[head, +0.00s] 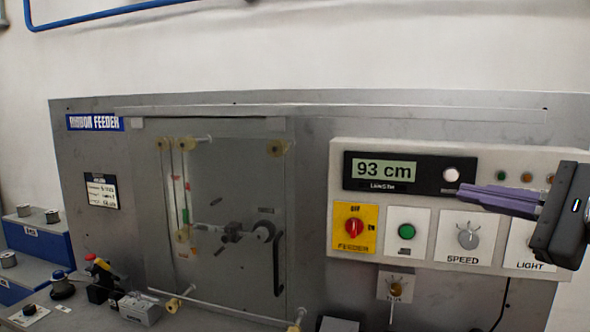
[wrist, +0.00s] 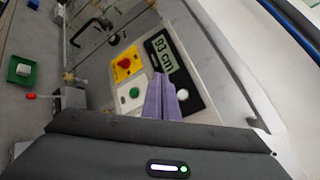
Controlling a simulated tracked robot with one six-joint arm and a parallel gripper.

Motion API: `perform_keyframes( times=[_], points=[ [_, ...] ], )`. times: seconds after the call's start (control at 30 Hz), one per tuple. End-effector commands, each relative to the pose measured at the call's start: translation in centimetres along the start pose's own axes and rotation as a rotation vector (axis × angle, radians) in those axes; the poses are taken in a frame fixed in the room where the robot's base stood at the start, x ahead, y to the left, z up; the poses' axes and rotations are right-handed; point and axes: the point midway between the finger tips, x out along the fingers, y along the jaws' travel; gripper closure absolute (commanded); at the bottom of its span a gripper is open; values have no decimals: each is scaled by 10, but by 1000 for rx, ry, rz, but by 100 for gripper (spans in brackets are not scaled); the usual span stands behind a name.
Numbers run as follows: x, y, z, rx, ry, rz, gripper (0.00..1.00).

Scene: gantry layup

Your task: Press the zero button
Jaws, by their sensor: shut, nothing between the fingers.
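The round white button (head: 450,175) sits at the right end of the black length display (head: 432,188), which reads 93 cm on the pale control panel. In the head view my gripper (head: 462,193) is shut and empty, its purple fingers pointing left with the tips just below and right of the white button. I cannot tell whether they touch the panel. In the wrist view the shut fingertips (wrist: 163,75) overlap the lower part of the display, and the white button (wrist: 183,94) shows just to their right.
Below the display are a red knob on a yellow plate (head: 355,228), a green button (head: 407,231) and a grey speed knob (head: 468,235). Small indicator lamps (head: 501,176) sit right of the display. The feeder's clear door (head: 235,175) is on the left.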

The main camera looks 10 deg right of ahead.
Motion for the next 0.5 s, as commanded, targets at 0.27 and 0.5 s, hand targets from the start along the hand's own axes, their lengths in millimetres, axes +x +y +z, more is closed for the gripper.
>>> perform_keyframes(
  times=[0.27,0.5],
  points=[
    [2,-2,-2,0,2,-1,100],
    [14,-12,-12,1,2,0,100]
  ],
)
